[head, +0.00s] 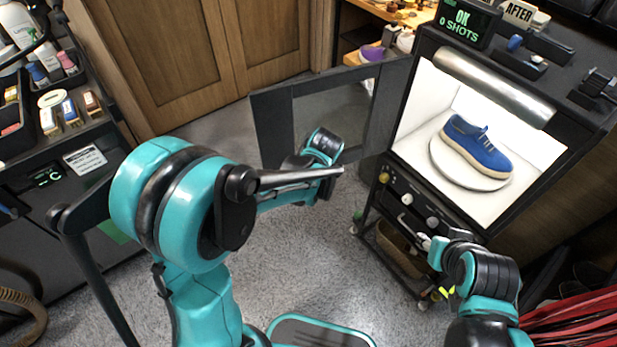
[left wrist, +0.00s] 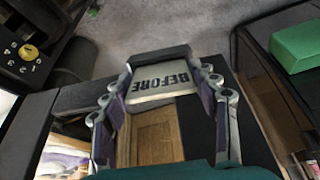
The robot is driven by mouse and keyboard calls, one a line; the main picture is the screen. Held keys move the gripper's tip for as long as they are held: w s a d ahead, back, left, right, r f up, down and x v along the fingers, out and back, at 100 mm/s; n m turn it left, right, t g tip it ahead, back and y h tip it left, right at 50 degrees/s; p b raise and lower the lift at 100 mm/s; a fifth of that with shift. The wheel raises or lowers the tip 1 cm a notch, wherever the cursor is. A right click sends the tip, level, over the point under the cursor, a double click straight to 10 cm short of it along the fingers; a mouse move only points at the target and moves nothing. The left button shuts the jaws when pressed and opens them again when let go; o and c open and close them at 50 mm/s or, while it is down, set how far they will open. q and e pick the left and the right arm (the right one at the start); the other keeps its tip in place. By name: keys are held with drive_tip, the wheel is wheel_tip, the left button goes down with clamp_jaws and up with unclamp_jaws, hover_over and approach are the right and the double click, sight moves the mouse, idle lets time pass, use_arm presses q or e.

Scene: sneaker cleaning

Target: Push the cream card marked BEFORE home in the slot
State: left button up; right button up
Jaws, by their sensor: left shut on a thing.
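In the left wrist view a cream card (left wrist: 165,86) marked BEFORE shows upside down between the fingers of my left gripper (left wrist: 162,72). My left gripper is shut on it, one finger at each side. A dark bar (left wrist: 160,57) lies along the card's far edge; I cannot tell whether it is the slot or how deep the card sits. In the head view my arm hides the card and the left fingertips. My right gripper (head: 428,242) is beside the front of the photo booth's lower panel; its fingers are too small to read.
The lit photo booth holds a blue sneaker (head: 477,148) on a white disc. An AFTER card (head: 519,13) and a display reading OK (head: 464,20) are on top. A dark framed door (head: 270,125) stands open to the left. Grey floor lies between.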

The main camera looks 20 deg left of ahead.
use_arm(q)
drive_tip(key=shift+b+x, duration=0.8)
drive_tip(key=shift+x, duration=0.3)
drive_tip(key=o, duration=1)
drive_tip(key=v, duration=1.2)
drive_tip(key=s+a+m+t+h, duration=0.1)
drive_tip(key=s+m, duration=0.1)
drive_tip(key=s, duration=0.3)
drive_tip(key=s+a+m+t+h, duration=0.1)
drive_tip(key=s+a+m, duration=0.1)
drive_tip(key=s+m, duration=0.1)
drive_tip(key=s+a+m+t, duration=0.1)
drive_tip(key=s+m, duration=0.1)
drive_tip(key=s, duration=0.4)
drive_tip(key=shift+s+a+r+m+t+h, duration=0.1)
drive_tip(key=shift+s+a+m+t+h, duration=0.2)
drive_tip(key=shift+a+t+h, duration=0.1)
